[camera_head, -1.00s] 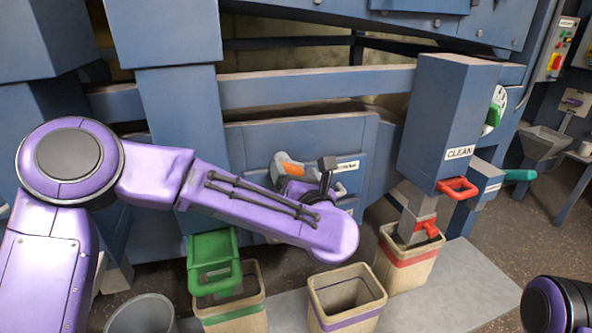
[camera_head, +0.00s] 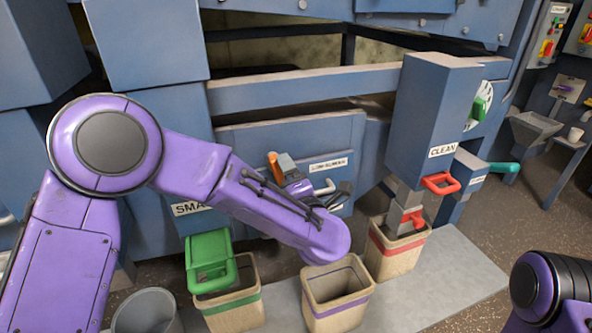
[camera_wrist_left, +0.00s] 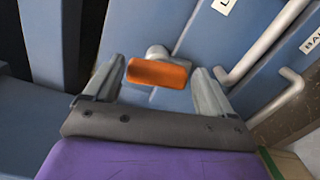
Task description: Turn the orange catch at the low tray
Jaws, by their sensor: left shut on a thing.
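The orange catch (camera_head: 273,165) is on the blue front of the machine, beside a small white label that I cannot read surely. It shows closely in the left wrist view (camera_wrist_left: 158,73) as an orange bar on a round grey pivot. My left gripper (camera_wrist_left: 155,84) is shut on the catch, with one grey finger at each end of the bar. In the head view my forearm hides part of this gripper (camera_head: 288,170) and the panel below. My right gripper is out of view; only part of my right arm shows at the bottom right.
A grey bar handle (camera_wrist_left: 265,40) runs close to the right finger. A post marked CLEAN (camera_head: 430,120) with a red handle (camera_head: 440,183) stands to the right. Below are bins with green (camera_head: 232,305), purple (camera_head: 338,310) and red (camera_head: 398,250) bands, and a grey bucket (camera_head: 146,312).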

